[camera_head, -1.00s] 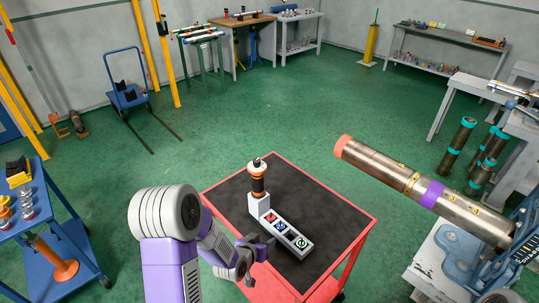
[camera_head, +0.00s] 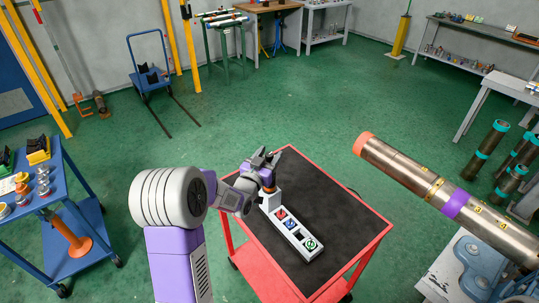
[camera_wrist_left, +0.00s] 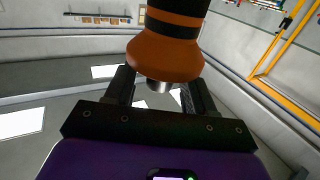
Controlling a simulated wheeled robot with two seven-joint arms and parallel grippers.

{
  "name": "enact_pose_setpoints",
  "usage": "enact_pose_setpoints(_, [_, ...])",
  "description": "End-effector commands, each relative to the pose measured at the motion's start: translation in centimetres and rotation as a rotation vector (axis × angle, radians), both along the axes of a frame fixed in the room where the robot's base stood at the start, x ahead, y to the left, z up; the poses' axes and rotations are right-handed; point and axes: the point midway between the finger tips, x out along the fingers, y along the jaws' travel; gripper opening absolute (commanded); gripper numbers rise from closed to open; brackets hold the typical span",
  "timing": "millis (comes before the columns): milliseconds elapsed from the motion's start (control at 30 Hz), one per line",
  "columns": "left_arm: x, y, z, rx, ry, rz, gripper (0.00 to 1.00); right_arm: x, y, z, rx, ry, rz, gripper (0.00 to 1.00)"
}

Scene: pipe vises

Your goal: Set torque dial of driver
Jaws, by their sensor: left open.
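The driver (camera_head: 268,188), with an orange and black body, stands at the white holder on the red cart. It is mostly hidden behind my left gripper in the head view. In the left wrist view the driver (camera_wrist_left: 165,55) shows close up, with an orange flared collar, black bands and a short metal end. My left gripper (camera_head: 264,158) is open at the driver's upper part. In the wrist view its fingers (camera_wrist_left: 160,88) lie on either side of the metal end; I cannot tell whether they touch it. The torque dial cannot be told apart. My right gripper is out of view.
The white holder (camera_head: 293,230) has a row of coloured squares on the dark top of the red cart (camera_head: 345,215). A long metal pipe (camera_head: 400,170) with orange end juts in from the right. A blue cart (camera_head: 85,225) stands left. The cart top's right side is clear.

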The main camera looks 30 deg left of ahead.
Motion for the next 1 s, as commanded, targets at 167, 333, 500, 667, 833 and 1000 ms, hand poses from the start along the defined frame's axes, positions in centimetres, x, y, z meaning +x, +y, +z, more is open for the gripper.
enact_pose_setpoints(167, [0.35, -0.01, 0.00, 0.000, 0.000, 0.000, 0.54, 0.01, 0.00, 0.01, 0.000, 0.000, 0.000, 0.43])
enact_pose_setpoints(333, [0.32, 0.00, -0.01, 0.000, 0.000, 0.000, 0.49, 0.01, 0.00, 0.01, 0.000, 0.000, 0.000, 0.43])
enact_pose_setpoints(500, [0.31, 0.00, -0.01, 0.000, 0.000, 0.000, 0.23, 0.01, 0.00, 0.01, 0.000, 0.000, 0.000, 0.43])
enact_pose_setpoints(667, [0.30, 0.01, -0.01, 0.000, 0.000, 0.000, 0.04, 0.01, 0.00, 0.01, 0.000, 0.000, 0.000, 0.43])
enact_pose_setpoints(833, [0.29, 0.05, -0.06, 0.001, 0.000, -0.012, 0.04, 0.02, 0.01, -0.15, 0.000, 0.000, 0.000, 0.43])
enact_pose_setpoints(1000, [0.27, 0.20, -0.13, 0.002, -0.001, -0.059, 0.04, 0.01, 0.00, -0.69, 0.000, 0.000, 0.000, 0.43])
